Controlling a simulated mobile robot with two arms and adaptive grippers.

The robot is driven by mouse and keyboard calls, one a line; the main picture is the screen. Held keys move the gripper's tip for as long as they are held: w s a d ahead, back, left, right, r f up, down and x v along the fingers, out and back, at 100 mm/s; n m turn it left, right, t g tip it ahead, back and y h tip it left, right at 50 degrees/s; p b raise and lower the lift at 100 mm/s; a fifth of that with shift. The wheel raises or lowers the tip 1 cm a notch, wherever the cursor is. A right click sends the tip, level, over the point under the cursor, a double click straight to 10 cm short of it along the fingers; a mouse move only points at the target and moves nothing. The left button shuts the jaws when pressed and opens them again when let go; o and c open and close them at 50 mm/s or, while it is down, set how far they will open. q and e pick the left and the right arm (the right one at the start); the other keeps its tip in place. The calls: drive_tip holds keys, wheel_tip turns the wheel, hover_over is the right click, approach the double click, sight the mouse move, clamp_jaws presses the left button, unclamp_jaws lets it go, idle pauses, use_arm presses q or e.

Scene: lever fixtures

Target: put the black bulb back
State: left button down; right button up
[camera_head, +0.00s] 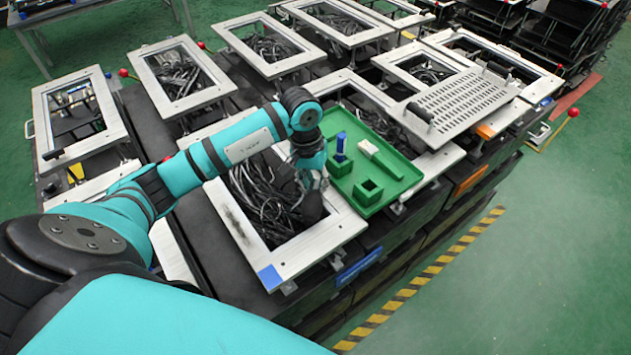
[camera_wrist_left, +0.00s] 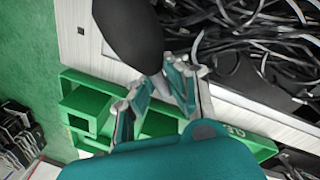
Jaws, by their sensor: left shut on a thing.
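My left gripper (camera_head: 313,184) is shut on the black bulb (camera_head: 312,208), which hangs below the fingers over the right side of a white-framed opening full of black cables. In the left wrist view the dark, rounded bulb (camera_wrist_left: 130,35) extends beyond the fingertips (camera_wrist_left: 158,85). The green tray (camera_head: 392,200) lies just right of the gripper. It has an empty square green holder (camera_head: 368,191) at its front and another holder (camera_head: 339,166) with a blue upright object (camera_head: 340,146) in it. My right gripper is not in view.
A white-headed brush (camera_head: 380,159) lies in the tray's right part. Black cables (camera_head: 262,192) fill the frame (camera_head: 298,262) under the gripper. A perforated metal plate (camera_head: 462,104) lies to the right. More framed openings stand behind. The green floor at front right is clear.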

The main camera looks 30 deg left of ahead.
use_arm(q)
drive_tip(key=shift+f+b, duration=0.2)
drive_tip(key=shift+b, duration=0.15)
drive_tip(key=c, duration=1.4)
unclamp_jaws()
